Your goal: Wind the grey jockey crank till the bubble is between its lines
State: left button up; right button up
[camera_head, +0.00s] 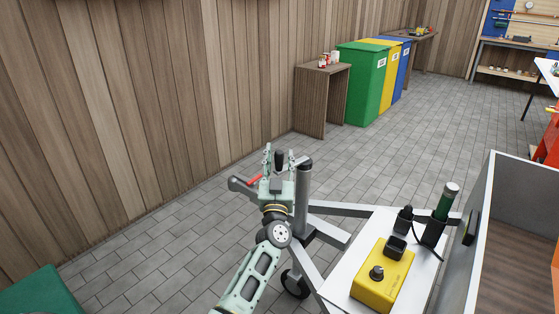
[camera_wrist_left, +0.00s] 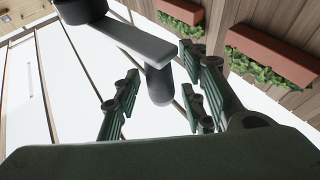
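The jockey post (camera_head: 303,190) stands upright with a dark top, just right of my left gripper (camera_head: 279,151). In the left wrist view, the grey crank arm (camera_wrist_left: 135,38) reaches from a dark hub to a dark rounded handle (camera_wrist_left: 160,84). The handle lies between the spread fingers of my left gripper (camera_wrist_left: 159,68), with gaps on both sides. In the head view the handle (camera_head: 279,159) shows as a dark piece between the fingertips. My left gripper is open around it. I cannot make out the bubble or its lines. My right gripper is not in view.
A grey trailer frame (camera_head: 345,210) runs beside a white surface with a yellow box (camera_head: 382,277) and a green cylinder (camera_head: 446,203). The trailer box (camera_head: 483,235) stands right. Paved floor lies open behind.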

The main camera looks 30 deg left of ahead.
pick_arm(q)
grip_shut()
jog(key=shift+d, duration=0.1)
dwell(0.5)
